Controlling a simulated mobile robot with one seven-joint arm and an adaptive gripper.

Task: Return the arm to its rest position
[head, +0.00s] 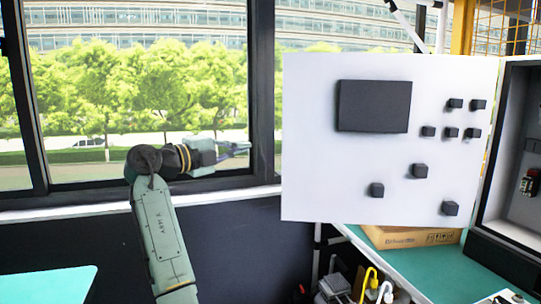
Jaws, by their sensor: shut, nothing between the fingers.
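My arm (163,230) rises from the bottom of the head view, left of centre, and bends to the right at its top. My gripper (244,149) points right, in front of the window, with its fingers shut and nothing held. The fingers are small and dark in this view. A gap separates the fingertips from the left edge of the white panel (310,130). The panel carries a large dark box (374,106) and several small dark blocks.
An open dark cabinet (502,170) stands at the far right. A green bench (430,268) with a cardboard box (411,237) is below the panel. Yellow and white cables (370,282) hang at bottom centre right. A green tabletop (45,285) is at lower left.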

